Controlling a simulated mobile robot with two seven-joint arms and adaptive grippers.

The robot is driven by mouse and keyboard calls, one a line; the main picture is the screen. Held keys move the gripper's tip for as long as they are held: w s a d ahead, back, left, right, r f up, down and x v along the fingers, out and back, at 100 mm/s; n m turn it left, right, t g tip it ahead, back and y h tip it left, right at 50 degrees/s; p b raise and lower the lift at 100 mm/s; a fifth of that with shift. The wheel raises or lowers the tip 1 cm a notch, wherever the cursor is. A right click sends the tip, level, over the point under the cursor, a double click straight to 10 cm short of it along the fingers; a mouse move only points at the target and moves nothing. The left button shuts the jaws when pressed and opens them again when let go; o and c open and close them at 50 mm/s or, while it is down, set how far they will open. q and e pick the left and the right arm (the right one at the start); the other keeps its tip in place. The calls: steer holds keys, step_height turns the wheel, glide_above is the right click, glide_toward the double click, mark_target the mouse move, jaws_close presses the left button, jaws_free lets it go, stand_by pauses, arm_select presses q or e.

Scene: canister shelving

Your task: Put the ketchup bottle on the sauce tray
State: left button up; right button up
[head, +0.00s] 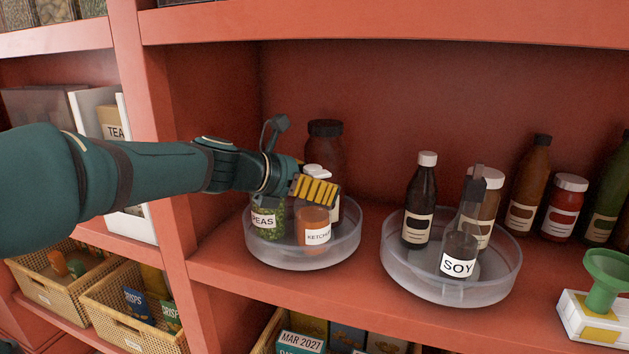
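The ketchup bottle (313,229), orange-red with a white label, stands in the left clear round tray (303,259). A jar of peas (268,222) stands beside it on its left. My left gripper (316,190) reaches in from the left, its yellow-ridged finger in front of and over the ketchup bottle's top. That top is hidden, and I cannot tell whether the fingers grip it. The right clear round tray (450,290) holds a soy bottle (459,254), a dark bottle (418,205) and a brown jar (487,207). My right gripper is out of view.
A tall dark-lidded jar (326,145) stands behind my gripper. Bottles and a red jar (564,208) line the right back. A green funnel (605,280) sits at the front right. A narrow strip of shelf separates the trays; another shelf board (390,25) runs above.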

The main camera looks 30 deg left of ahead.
arm_select(q)
steer(key=shift+r, duration=0.2)
steer(key=p+v, duration=0.1)
steer(key=v, duration=1.1)
steer(key=shift+p, duration=0.35)
